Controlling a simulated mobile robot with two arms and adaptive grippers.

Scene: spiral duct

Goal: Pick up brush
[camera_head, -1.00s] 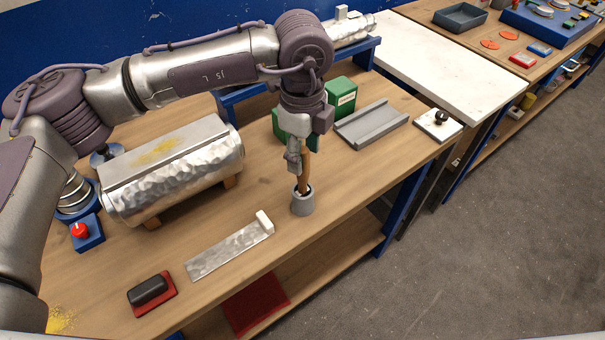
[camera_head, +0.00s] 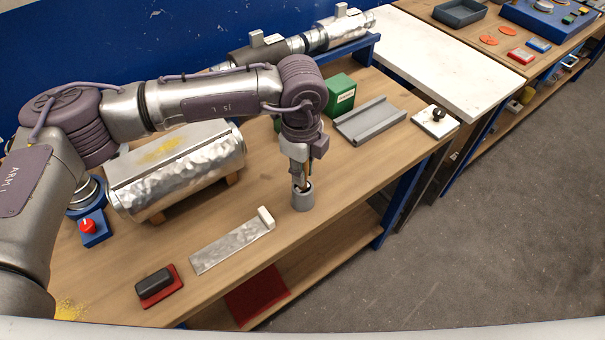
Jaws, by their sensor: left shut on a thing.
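The brush (camera_head: 307,178) stands in a small grey cup (camera_head: 302,201) near the front edge of the workbench. Only a short piece of its brown handle shows; its lower end is hidden inside the cup. My left gripper (camera_head: 299,178) points down right above the cup and is shut on the brush handle. The fingers are small and partly dark here, so the exact grip is hard to see. My right gripper is not in view.
A dented metal duct (camera_head: 180,170) lies on supports at the left. A metal strip (camera_head: 232,245) and a black block on a red pad (camera_head: 157,284) lie in front. A green box (camera_head: 341,94) and grey channel (camera_head: 370,121) stand behind right.

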